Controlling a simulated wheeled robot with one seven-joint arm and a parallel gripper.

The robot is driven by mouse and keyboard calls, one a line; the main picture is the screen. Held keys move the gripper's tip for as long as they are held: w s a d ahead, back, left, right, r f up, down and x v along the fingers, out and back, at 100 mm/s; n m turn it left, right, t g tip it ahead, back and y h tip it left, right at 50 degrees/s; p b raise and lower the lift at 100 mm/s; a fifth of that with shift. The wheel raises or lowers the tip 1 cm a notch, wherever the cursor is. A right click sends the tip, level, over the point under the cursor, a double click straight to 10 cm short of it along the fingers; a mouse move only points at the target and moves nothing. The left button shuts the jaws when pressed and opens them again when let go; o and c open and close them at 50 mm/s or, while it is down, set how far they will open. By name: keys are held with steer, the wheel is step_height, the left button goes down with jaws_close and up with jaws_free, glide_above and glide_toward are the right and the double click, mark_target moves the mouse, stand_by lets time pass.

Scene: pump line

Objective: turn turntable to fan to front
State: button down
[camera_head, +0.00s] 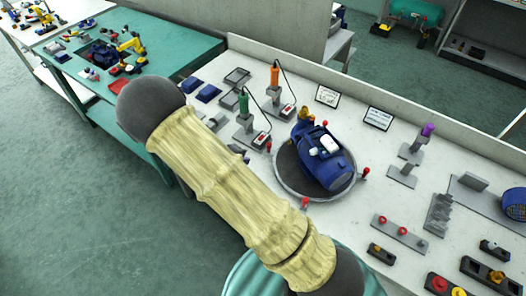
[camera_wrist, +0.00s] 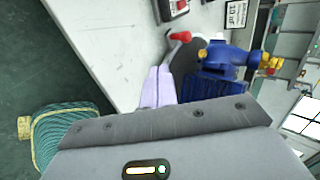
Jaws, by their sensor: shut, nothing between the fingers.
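The turntable (camera_head: 288,170) is a dark round plate with a pale rim on the white bench, with red knobs around its edge. A blue pump motor (camera_head: 327,165) lies on it, with a white box on top. Its brass fitting (camera_head: 304,115) points to the back left; its other end faces the front right. In the wrist view my gripper (camera_wrist: 158,72) has its pale fingers shut and empty, beside the dark turntable edge (camera_wrist: 183,62) and close to a red knob (camera_wrist: 180,36). Whether they touch cannot be told. My arm hides the gripper in the head view.
An orange-handled tool (camera_head: 274,76) and a green-handled tool (camera_head: 243,103) stand behind left of the turntable. A purple-topped stand (camera_head: 428,130) and a grey bar with red rings (camera_head: 400,233) are to the right. A teal table (camera_head: 175,50) stands at the left.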

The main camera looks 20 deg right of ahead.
mark_target(267, 151)
steer(key=p+x, duration=0.1)
steer(key=x, duration=0.8)
steer(key=shift+r, duration=0.1)
steer(key=shift+w+d+p, duration=0.35)
steer(key=shift+w+d, duration=0.25)
steer(key=shift+d, duration=0.2)
steer(key=shift+w+d+p, duration=0.35)
steer(key=shift+w+d, duration=0.3)
steer(key=shift+d, duration=0.15)
steer(key=shift+a, duration=0.15)
steer(key=shift+w, duration=0.1)
